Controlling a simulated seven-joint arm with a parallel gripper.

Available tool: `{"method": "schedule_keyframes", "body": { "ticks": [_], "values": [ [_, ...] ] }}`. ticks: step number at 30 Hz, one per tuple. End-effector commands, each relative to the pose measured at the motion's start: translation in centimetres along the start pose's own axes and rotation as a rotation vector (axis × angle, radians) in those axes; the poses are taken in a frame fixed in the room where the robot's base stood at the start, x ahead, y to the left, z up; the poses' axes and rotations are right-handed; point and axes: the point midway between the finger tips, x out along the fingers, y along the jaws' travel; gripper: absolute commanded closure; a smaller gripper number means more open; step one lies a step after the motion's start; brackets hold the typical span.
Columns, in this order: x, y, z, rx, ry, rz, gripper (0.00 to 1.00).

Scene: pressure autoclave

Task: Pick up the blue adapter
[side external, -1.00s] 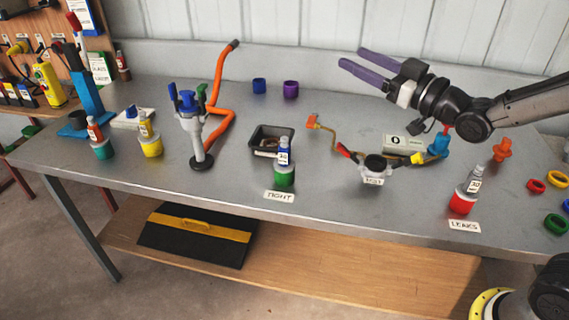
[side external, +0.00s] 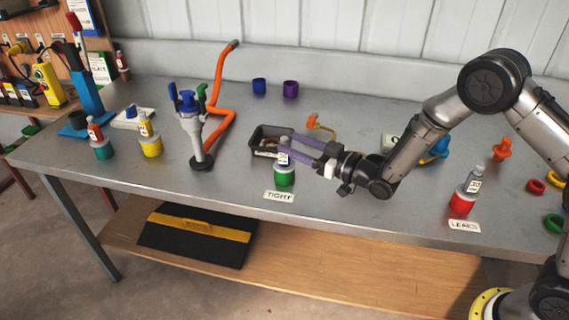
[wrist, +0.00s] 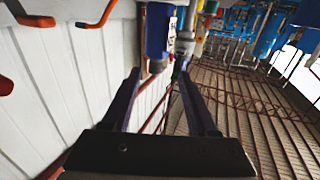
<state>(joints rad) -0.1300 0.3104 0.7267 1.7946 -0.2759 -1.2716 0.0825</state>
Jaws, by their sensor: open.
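A blue fitting (side external: 438,148), shaped much like the orange one, stands on the right of the table and is partly hidden by my arm. Blue pieces (side external: 187,99) also sit on top of the grey stand (side external: 196,135) at left of centre; I cannot tell which is the blue adapter. My gripper (side external: 291,147) is open, its purple fingers pointing left beside the bottle on the green base (side external: 284,177) in the side view. It is apart from both blue candidates. In the wrist view the open fingers (wrist: 160,73) frame cluttered shapes that I cannot identify surely.
A black tray (side external: 262,136) lies behind the gripper. Blue (side external: 259,85) and purple (side external: 291,88) cups stand at the back. The red-based bottle (side external: 463,201) and orange fitting (side external: 502,150) stand right.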

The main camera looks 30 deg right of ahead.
Motion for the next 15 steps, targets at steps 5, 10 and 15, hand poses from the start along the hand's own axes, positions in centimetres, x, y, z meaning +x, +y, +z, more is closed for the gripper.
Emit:
{"method": "schedule_keyframes", "body": {
  "ticks": [5, 10, 15],
  "values": [
    [1.5, 0.0, 0.0, 0.001, 0.0, 0.0, 0.41],
    [2.9, 0.3, 0.3, 0.001, 0.001, 0.001, 0.41],
    [5.3, 0.6, 0.5, 0.001, 0.001, 0.0, 0.41]
  ]
}}
